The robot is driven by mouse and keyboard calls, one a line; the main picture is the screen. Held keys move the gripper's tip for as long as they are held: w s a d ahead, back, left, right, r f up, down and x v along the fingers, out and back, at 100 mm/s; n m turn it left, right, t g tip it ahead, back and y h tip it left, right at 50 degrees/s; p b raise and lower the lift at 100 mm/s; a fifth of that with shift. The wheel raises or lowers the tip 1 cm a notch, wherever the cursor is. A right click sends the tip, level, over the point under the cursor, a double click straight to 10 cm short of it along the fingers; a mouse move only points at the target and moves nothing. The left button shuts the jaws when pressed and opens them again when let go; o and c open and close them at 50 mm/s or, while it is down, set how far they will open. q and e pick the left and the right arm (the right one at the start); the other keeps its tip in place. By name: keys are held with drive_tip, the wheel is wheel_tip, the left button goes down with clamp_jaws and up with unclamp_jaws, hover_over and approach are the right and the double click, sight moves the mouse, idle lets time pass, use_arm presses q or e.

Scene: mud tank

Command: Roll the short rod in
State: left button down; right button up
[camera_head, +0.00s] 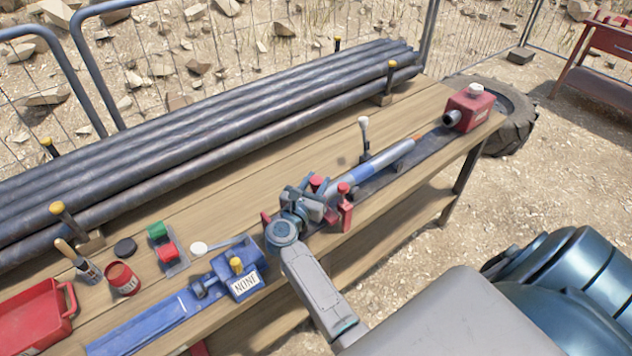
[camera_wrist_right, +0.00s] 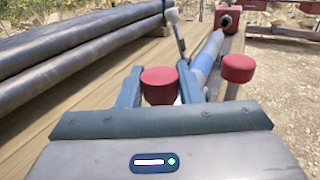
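The short rod (camera_head: 374,173), blue and grey with an orange tip, lies along a dark strip on the wooden bench. In the right wrist view the rod (camera_wrist_right: 207,58) runs away from me, right of my fingers. My right gripper (camera_head: 312,204) is by the near end of the rod, beside two red-capped posts. In the right wrist view its fingers (camera_wrist_right: 160,78) stand apart with a red cap (camera_wrist_right: 159,87) between them. I cannot tell whether they touch it. Another red cap (camera_wrist_right: 237,68) is to their right. The rod's near end is hidden. My left gripper is out of view.
Long dark pipes (camera_head: 200,138) lie along the bench's back. A red block with a nozzle (camera_head: 470,106) stands at the far end. A blue fixture labelled NONE (camera_head: 225,272), a red can (camera_head: 122,279) and a red tray (camera_head: 32,318) are at the left.

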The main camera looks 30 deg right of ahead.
sight(329, 188)
drive_tip(key=shift+d, duration=0.2)
clamp_jaws()
drive_tip(key=d+b, duration=0.1)
drive_tip(key=d, duration=0.2)
drive_tip(key=shift+w+d, duration=0.15)
drive_tip(key=shift+d+f, duration=0.1)
drive_tip(key=shift+d, duration=0.25)
drive_tip(key=shift+a, duration=0.15)
drive_tip(key=o, duration=1.1)
unclamp_jaws()
drive_tip(key=shift+o, duration=0.2)
drive_tip(key=shift+a, duration=0.15)
